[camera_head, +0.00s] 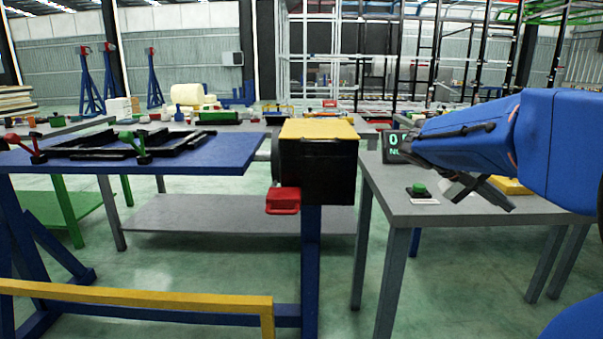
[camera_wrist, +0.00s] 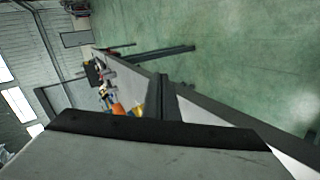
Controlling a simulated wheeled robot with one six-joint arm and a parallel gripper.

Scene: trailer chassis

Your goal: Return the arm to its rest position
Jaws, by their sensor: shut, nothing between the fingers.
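My blue arm (camera_head: 465,135) reaches in from the right edge of the head view, above the grey table on the right. My gripper (camera_head: 480,192) hangs at its end, tilted down over that table, with nothing seen in it. In the wrist view my gripper (camera_wrist: 163,98) appears as a dark narrow shape, its fingers together.
The grey table (camera_head: 450,212) carries a green button (camera_head: 419,188), a small display (camera_head: 394,147) and a yellow item (camera_head: 508,185) near my gripper. A black box with a yellow top (camera_head: 318,165) stands left of it. A blue table (camera_head: 215,155) holds black frame parts (camera_head: 125,143).

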